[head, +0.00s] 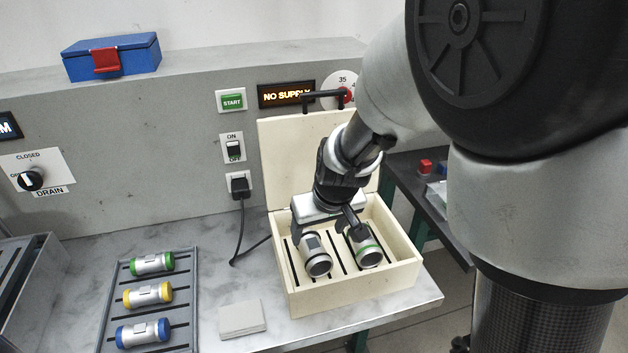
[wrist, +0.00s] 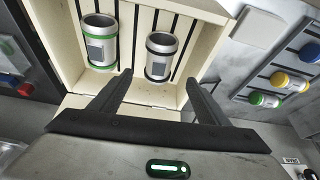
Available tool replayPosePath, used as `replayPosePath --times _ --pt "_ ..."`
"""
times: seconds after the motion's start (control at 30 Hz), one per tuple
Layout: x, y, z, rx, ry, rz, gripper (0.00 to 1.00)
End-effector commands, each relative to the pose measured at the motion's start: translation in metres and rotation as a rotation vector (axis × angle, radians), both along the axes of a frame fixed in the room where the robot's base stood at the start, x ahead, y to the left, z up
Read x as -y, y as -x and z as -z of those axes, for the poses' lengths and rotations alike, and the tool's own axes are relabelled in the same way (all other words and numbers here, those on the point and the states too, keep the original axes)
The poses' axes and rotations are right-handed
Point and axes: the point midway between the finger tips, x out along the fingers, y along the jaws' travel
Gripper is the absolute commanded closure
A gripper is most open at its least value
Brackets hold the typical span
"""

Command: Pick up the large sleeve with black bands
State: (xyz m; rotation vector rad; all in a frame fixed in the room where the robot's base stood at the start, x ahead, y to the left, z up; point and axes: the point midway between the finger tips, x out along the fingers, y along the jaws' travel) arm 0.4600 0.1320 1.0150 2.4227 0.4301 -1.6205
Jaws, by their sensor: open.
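The large sleeve with black bands (head: 317,260) is a grey metal cylinder with a darker label patch, in the left part of the cream box (head: 347,303). In the wrist view the sleeve (wrist: 161,56) shows just beyond the fingertips, roughly centred between them. A similar large sleeve with green bands (head: 366,248) sits to its right in the head view and to its left in the wrist view (wrist: 99,45).
The box has slotted dividers and a raised lid (head: 290,150) behind. A grey rack (head: 108,322) at left holds small green, yellow and blue-ended cylinders. A grey square block (head: 242,317) lies between rack and box. A black cable (head: 240,235) runs to the box's left side.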

Motion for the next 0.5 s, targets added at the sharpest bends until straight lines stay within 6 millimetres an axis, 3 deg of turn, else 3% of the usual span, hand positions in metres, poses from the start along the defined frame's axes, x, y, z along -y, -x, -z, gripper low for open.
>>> replayPosePath --times 0.03,0.2,0.5 --pt "-0.001 -0.004 0.016 -0.003 0.001 0.002 0.30" --pt "-0.005 -0.016 0.047 -0.003 0.000 0.002 0.30" --pt "-0.009 -0.026 0.069 0.000 -0.001 0.001 0.30"
